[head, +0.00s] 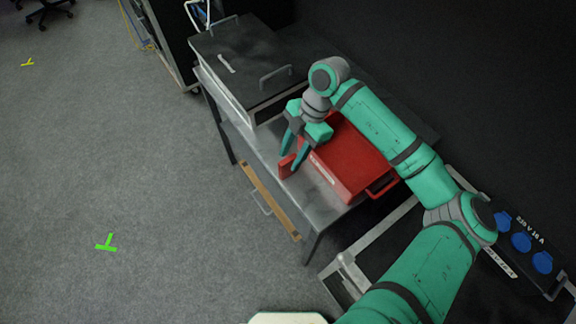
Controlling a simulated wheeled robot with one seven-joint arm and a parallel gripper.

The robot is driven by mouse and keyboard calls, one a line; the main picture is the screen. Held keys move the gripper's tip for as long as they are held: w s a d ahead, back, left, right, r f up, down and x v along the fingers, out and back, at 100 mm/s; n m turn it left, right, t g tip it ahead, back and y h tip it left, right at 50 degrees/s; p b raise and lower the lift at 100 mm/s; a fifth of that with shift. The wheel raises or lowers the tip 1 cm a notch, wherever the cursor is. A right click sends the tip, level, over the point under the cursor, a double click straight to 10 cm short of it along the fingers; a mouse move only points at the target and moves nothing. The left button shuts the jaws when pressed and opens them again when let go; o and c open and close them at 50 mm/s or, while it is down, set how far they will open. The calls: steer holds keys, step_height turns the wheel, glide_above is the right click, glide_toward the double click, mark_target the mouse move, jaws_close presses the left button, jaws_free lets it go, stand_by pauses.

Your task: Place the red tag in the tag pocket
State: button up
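My gripper (290,162) points down at the front left of a red case (352,158) on the metal bench. Its two teal fingers stand apart. A small red piece (286,166) shows at the fingertips. I cannot tell whether it is the red tag or part of the case, or whether the fingers press on it. A pale label strip (322,171) runs along the case's front side. I cannot make out a tag pocket; my arm covers part of the case and bench.
A black-lidded case (243,65) with handles stands on the bench (262,140) behind the gripper. A dark panel with blue sockets (521,242) is at the right. The floor at left is open, with a green marker (106,243).

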mark_target(288, 167)
steer(key=shift+x, duration=1.5)
steer(key=shift+a, duration=0.1)
jaws_close()
steer(key=shift+r, duration=0.1)
